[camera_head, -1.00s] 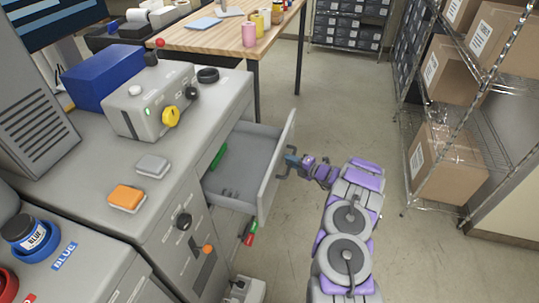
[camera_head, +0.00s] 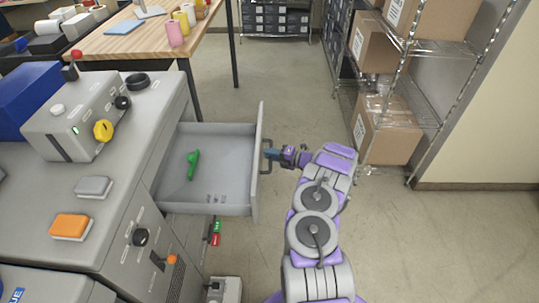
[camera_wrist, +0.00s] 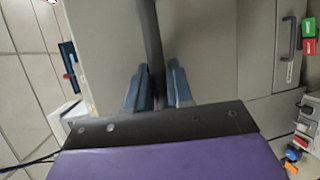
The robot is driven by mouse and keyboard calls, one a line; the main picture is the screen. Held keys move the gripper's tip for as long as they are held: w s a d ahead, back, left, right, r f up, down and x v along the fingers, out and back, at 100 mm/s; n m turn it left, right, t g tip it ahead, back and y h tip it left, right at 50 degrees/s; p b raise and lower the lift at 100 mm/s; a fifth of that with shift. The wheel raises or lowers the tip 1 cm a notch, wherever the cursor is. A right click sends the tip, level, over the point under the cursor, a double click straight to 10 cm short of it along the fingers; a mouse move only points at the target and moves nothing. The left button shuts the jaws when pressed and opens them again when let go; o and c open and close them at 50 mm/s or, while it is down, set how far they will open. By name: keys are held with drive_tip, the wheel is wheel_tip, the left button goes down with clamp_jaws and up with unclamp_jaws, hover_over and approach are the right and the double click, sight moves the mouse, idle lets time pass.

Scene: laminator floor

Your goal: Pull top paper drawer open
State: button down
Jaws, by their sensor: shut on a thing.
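The top paper drawer (camera_head: 222,203) is pulled out to the right from the grey machine cabinet. Its inside is visible, with a green object (camera_head: 193,165) lying in it and small items near its front right. My gripper (camera_head: 272,154) is shut on the drawer's dark bar handle (camera_head: 262,141) at the outer face. In the wrist view, the blue fingertips (camera_wrist: 157,90) sit on both sides of the dark handle (camera_wrist: 151,35), against the grey drawer front (camera_wrist: 205,50).
The grey cabinet top holds a control box (camera_head: 75,125), an orange pad (camera_head: 70,226) and a grey pad (camera_head: 93,187). A wooden table (camera_head: 150,35) stands behind. A wire shelf with cardboard boxes (camera_head: 385,128) is at right. The floor between is clear.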

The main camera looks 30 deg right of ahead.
drive_tip(key=c, duration=1.3)
unclamp_jaws()
drive_tip(key=shift+a+f, duration=0.1)
drive_tip(key=shift+f, duration=0.2)
drive_tip(key=shift+o, duration=1)
drive_tip(key=shift+r, duration=0.1)
drive_tip(key=shift+r, duration=0.1)
drive_tip(key=p+v, duration=0.2)
drive_tip(key=v, duration=1.5)
drive_tip(key=shift+d+p, duration=0.3)
drive_tip(key=shift+p, duration=0.05)
drive_tip(key=shift+a, duration=0.1)
